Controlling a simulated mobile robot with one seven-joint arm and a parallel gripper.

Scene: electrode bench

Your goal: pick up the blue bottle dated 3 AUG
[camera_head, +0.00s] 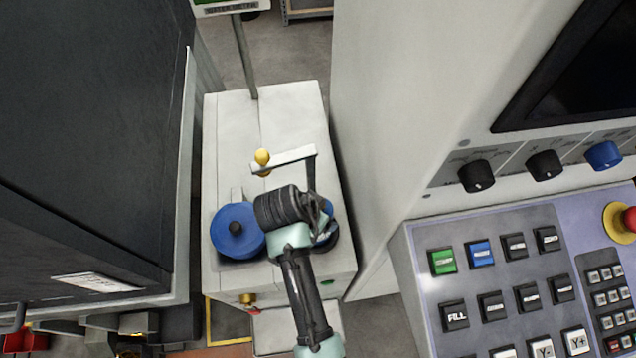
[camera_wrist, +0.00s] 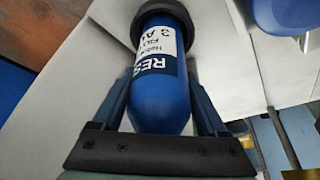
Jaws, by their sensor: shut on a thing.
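The blue bottle (camera_wrist: 165,105) lies between the two fingers of my gripper (camera_wrist: 161,85) in the wrist view. Its white and dark label shows "RES" and "3 A", with the rest cut off by the curve. A dark ring (camera_wrist: 143,14) surrounds its far end; I cannot tell whether it is a cap or a seat. In the head view my gripper (camera_head: 322,226) is over the right front of the white cabinet, and the arm hides most of the bottle. Only a little blue (camera_head: 328,240) shows there.
A second blue, round container (camera_head: 236,231) with a black knob stands close to the left on the white cabinet (camera_head: 235,120). A bracket (camera_head: 290,157) with a yellow knob (camera_head: 262,157) rises just behind my gripper. A button panel (camera_head: 500,270) is on the right, a dark cabinet (camera_head: 90,120) on the left.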

